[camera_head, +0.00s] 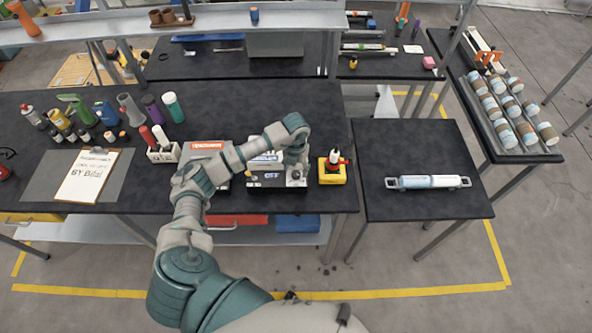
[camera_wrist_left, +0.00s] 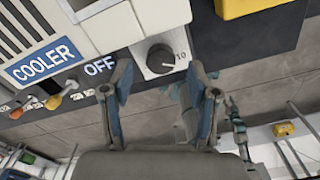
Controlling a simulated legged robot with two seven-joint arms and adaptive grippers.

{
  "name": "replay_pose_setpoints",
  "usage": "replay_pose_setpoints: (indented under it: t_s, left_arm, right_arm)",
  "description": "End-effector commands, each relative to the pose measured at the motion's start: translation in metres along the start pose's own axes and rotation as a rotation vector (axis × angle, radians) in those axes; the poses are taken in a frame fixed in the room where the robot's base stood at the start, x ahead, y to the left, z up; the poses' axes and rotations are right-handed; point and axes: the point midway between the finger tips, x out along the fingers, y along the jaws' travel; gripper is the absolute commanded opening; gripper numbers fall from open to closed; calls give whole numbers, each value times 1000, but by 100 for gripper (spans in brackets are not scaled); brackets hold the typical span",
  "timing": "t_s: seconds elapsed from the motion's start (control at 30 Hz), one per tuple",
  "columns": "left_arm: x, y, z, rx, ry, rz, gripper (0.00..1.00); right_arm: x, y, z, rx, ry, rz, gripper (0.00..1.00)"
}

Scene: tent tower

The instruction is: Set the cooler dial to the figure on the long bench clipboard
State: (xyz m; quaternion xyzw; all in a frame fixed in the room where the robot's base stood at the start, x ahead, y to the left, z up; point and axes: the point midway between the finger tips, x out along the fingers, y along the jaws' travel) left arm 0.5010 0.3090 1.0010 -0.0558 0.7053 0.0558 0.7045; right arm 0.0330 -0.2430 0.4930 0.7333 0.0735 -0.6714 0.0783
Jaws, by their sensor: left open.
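The cooler (camera_head: 262,184), a pale box with a dark base, stands at the long bench's front edge. In the left wrist view, its blue COOLER label (camera_wrist_left: 42,61) shows, with the round black dial (camera_wrist_left: 162,58) on a light plate, OFF at left and 10 at right. My left gripper (camera_wrist_left: 160,70) is open, its fingers either side of the dial's lower part in the picture; contact cannot be told. In the head view, my left gripper (camera_head: 296,168) is over the cooler's right part and hides the dial. The clipboard (camera_head: 88,177) lies at the bench's left; its figure is unreadable. My right gripper is out of view.
A yellow block with a red-and-white item (camera_head: 335,168) stands right of the cooler. A box with an orange label (camera_head: 206,150) is left of it. Bottles (camera_head: 131,110) and a marker holder (camera_head: 163,153) stand further left. A smaller table at right holds a capped tube (camera_head: 428,182).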

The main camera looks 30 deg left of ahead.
Motion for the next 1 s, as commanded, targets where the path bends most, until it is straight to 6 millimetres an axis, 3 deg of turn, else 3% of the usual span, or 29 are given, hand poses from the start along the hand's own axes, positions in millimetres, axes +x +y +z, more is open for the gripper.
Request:
replay_pose_setpoints:
  t_s: [0.2,0.5,0.53,0.77,1.0]
  left_arm:
    - [22,0,0,0,1,0,60]
    - [25,0,0,1,0,-1,60]
    - [25,0,0,1,0,-1,57]
    - [25,0,0,1,0,0,0]
    - [26,0,0,13,0,1,0]
  right_arm:
    - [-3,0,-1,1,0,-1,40]
    - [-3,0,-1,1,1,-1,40]
    - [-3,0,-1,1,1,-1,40]
    - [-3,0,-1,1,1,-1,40]
    - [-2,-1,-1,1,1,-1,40]
